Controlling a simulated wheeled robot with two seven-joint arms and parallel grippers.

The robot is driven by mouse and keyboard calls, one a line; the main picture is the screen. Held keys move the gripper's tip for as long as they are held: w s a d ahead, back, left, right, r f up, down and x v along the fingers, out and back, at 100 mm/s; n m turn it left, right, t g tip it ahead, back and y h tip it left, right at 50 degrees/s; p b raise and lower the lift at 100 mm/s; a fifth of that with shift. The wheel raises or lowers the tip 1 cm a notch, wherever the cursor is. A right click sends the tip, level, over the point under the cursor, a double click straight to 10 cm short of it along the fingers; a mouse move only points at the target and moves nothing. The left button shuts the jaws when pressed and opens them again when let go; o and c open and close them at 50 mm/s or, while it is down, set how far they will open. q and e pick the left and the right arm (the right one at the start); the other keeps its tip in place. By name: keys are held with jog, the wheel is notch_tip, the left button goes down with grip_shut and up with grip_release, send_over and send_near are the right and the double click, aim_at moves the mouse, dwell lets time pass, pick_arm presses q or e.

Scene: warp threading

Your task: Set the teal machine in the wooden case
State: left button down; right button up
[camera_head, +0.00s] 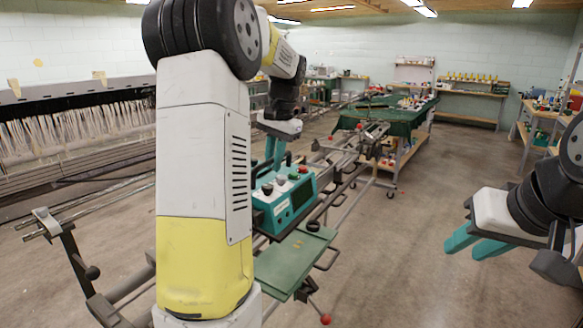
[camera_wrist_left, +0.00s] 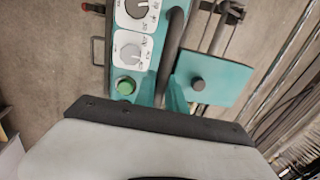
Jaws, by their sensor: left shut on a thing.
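The teal machine (camera_head: 285,203) has a screen, dials and a red button on top. It is in the middle of the head view, partly hidden behind my left arm. My left gripper (camera_head: 276,150) is shut on its black handle from above. The wrist view shows the handle (camera_wrist_left: 172,50) between the teal fingers, beside white dials and a green button. I cannot tell whether the machine touches anything beneath it. My right gripper (camera_head: 468,245) is at the right, empty, with its teal fingers apart. I cannot make out a wooden case in either view.
A green panel (camera_head: 290,262) with a dark knob lies just below the machine. Metal rails run behind it to a green-covered table (camera_head: 385,115). A loom with white threads (camera_head: 75,130) stands at the left. The floor (camera_head: 440,190) at centre right is clear.

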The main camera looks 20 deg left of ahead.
pick_arm(q)
jog(key=shift+r, duration=3.5)
